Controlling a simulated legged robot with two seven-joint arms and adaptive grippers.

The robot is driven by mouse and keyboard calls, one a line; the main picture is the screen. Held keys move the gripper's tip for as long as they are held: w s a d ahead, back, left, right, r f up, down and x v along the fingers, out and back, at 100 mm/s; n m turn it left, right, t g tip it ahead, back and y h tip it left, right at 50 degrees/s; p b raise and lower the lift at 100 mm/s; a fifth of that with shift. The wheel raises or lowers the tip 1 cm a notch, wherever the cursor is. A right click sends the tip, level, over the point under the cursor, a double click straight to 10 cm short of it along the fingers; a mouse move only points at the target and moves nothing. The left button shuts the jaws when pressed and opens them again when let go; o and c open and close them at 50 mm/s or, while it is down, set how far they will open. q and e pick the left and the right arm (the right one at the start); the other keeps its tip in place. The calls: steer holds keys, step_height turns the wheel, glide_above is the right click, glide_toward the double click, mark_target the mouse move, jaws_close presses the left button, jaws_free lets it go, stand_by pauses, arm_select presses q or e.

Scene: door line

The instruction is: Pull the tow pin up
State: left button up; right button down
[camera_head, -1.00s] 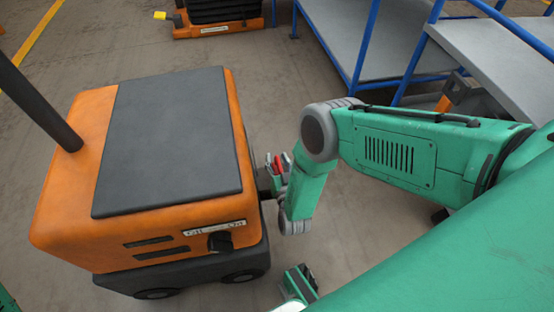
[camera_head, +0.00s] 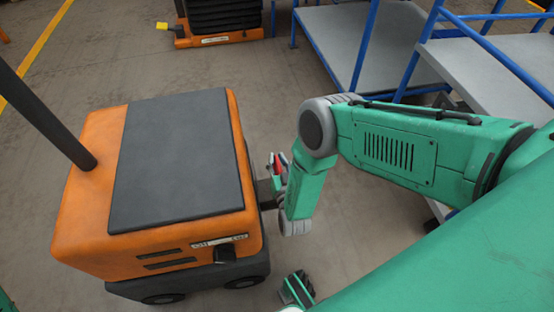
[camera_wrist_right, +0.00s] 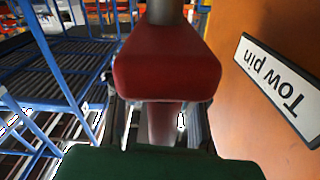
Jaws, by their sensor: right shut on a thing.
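The tow pin's red handle (camera_head: 279,164) is at the right side of the orange tug (camera_head: 75,225), beside its dark hitch. In the right wrist view the red handle (camera_wrist_right: 167,65) is large and central, with a grey shaft (camera_wrist_right: 167,12) at the top edge. An upside-down "Tow pin" label (camera_wrist_right: 280,85) is on the orange body at right. My right gripper (camera_head: 277,176) is shut on the handle; its fingers are mostly hidden in the wrist view. How far the pin stands out of its hole cannot be seen.
A dark post (camera_head: 45,115) rises from the tug's left side. Blue-framed grey platforms (camera_head: 375,45) stand at the back right. Another orange machine (camera_head: 220,25) is at the top. Bare floor lies between them and right of the tug.

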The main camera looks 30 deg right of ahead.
steer(key=shift+a+f, duration=0.15)
steer(key=shift+a, duration=0.1)
steer(key=shift+s, duration=0.1)
steer(key=c, duration=1.6)
jaws_free()
steer(key=shift+v, duration=6)
